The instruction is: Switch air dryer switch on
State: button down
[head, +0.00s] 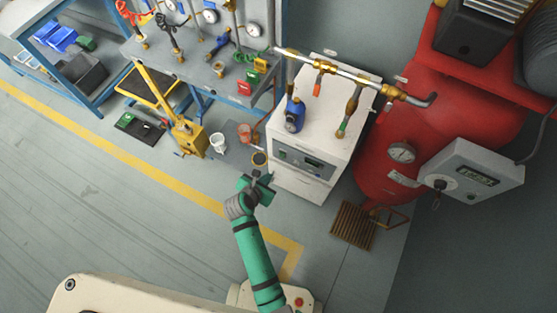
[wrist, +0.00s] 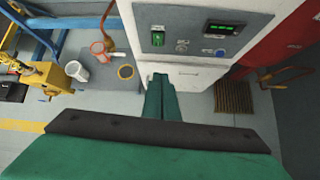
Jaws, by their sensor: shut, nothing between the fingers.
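The air dryer is a white cabinet (head: 318,120) with a grey control panel on its front. In the wrist view the panel (wrist: 194,32) carries a green switch (wrist: 157,37) at its left, a lit green display (wrist: 221,29) at its right, and small round fittings between and below. My gripper (head: 262,180) is in front of the cabinet's left lower front. In the wrist view its green fingers (wrist: 160,77) are together and empty, below the switch and apart from it as far as I can tell. Whether the switch is on cannot be told.
A red tank (head: 385,165) with a grey control box (head: 470,172) stands right of the dryer. A brown floor grate (head: 353,225) lies before it. A yellow stand (head: 187,138), white bucket (head: 217,143) and blue workbench (head: 205,75) are to the left. Open floor lies left of my arm.

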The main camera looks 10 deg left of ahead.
jog(key=shift+w+a+r+n, duration=0.15)
jog(key=shift+w+a+n, duration=0.3)
jog(key=shift+w+n, duration=0.05)
send_near(282, 156)
notch_tip(282, 156, down, 5)
jog(key=w, duration=0.2)
jog(key=shift+w+d+f, duration=0.1)
jog(key=shift+w+d, duration=0.05)
jog(key=shift+w, duration=0.25)
jog(key=shift+w+d+f, duration=0.15)
jog(key=shift+w+d, duration=0.05)
jog(key=shift+w, duration=0.2)
jog(key=shift+w, duration=0.1)
jog(key=shift+r, duration=0.8)
